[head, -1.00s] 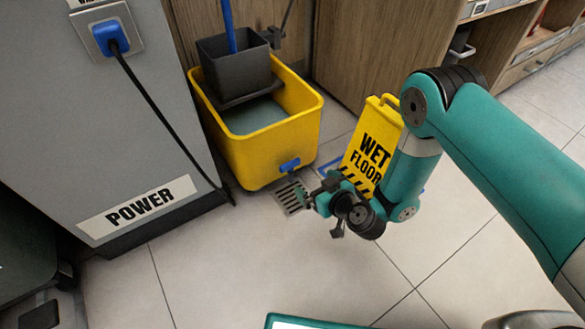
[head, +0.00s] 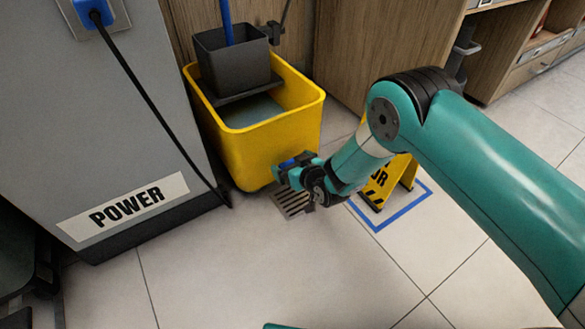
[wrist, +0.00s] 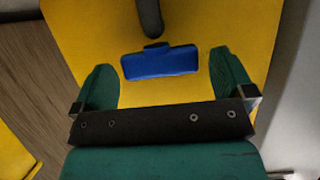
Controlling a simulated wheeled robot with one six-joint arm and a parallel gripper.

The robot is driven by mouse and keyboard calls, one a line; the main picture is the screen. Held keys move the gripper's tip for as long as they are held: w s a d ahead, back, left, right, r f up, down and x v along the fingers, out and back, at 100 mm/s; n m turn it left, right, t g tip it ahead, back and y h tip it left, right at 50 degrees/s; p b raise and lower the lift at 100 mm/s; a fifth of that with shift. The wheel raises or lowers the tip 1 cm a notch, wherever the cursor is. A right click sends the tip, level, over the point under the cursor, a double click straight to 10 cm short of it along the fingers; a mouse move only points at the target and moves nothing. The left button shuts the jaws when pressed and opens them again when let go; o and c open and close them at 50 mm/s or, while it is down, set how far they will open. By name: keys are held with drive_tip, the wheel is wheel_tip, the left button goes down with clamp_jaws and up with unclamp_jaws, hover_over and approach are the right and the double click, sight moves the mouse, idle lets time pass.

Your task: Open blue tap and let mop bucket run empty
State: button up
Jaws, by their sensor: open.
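The yellow mop bucket (head: 262,147) stands on the floor against the wooden cabinet, with greyish water (head: 252,110) inside. The blue tap (wrist: 160,62) is on the bucket's front wall, low down. In the wrist view its handle lies crosswise between my two fingers, with a dark piece above it. My gripper (wrist: 170,85) is open, one finger on each side of the tap and apart from it. In the head view my gripper (head: 289,167) is at the bucket's lower front and partly hides the tap.
A floor drain grate (head: 291,202) lies below the tap. A yellow wet-floor sign (head: 378,187) stands inside a blue floor outline (head: 411,212), partly behind my arm. A grey power cabinet (head: 130,130) with a hanging black cable is at left. The front floor is clear.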

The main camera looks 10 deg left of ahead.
drive_tip(key=shift+c, duration=0.5)
drive_tip(key=c, duration=0.8)
drive_tip(key=n+g+y, duration=0.2)
drive_tip(key=n, duration=0.1)
drive_tip(key=shift+w+d+g+b, duration=0.15)
drive_tip(key=shift+d+g+b, duration=0.05)
drive_tip(key=shift+g+b, duration=0.2)
drive_tip(key=o, duration=0.9)
